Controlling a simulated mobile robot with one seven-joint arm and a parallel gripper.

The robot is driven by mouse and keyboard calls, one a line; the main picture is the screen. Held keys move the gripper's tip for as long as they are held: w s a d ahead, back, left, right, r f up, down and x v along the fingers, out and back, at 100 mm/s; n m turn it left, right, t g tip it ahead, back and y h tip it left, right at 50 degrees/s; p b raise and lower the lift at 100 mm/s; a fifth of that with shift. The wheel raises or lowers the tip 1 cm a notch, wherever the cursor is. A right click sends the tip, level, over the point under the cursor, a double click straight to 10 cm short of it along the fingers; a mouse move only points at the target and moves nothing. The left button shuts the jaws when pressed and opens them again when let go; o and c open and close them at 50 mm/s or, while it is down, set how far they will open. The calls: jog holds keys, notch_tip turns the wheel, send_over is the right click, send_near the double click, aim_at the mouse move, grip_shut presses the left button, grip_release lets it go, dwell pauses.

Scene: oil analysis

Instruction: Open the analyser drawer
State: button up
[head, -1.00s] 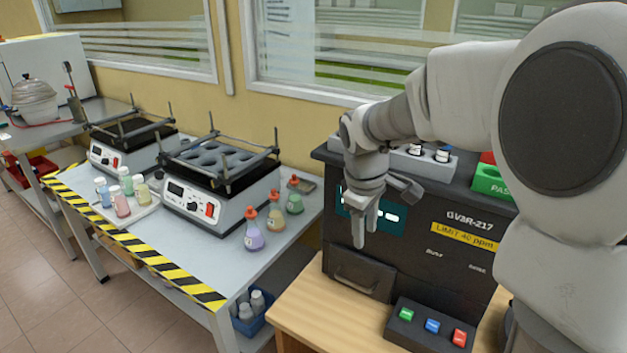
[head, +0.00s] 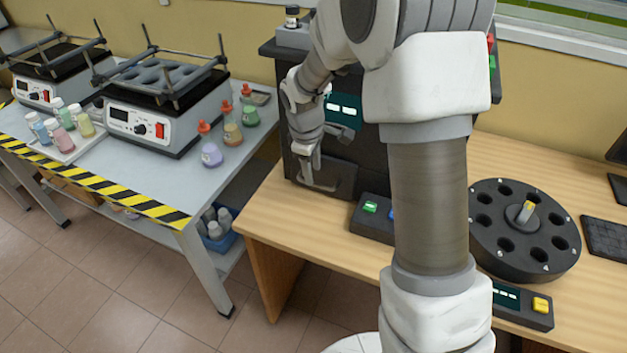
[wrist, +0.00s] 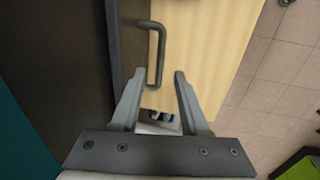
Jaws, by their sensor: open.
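The black analyser (head: 348,150) stands on the wooden table, with its drawer (head: 338,178) low on the front face, apparently flush with it. The drawer's dark bar handle (wrist: 157,55) shows in the wrist view, standing off the front just beyond my fingertips. My gripper (head: 313,182) is at the drawer front in the head view. In the wrist view my gripper (wrist: 157,85) is open, with its two fingers apart and the near end of the handle between their tips. Whether a finger touches the handle, I cannot tell. My arm hides much of the analyser.
A button box with a green button (head: 370,207) sits right of the drawer. A round black carousel (head: 523,232) and a small box with a yellow button (head: 540,304) lie further right. The wooden table (head: 290,228) is clear before the drawer. A grey bench (head: 180,185) with bottles stands left.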

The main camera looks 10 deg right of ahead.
aim_at(314, 185)
jog(key=shift+w+d+f, duration=0.15)
jog(key=shift+f, duration=0.8)
jog(key=shift+w+d+f, duration=0.1)
jog(key=shift+w+f, duration=0.05)
jog(key=shift+f, duration=0.75)
grip_shut()
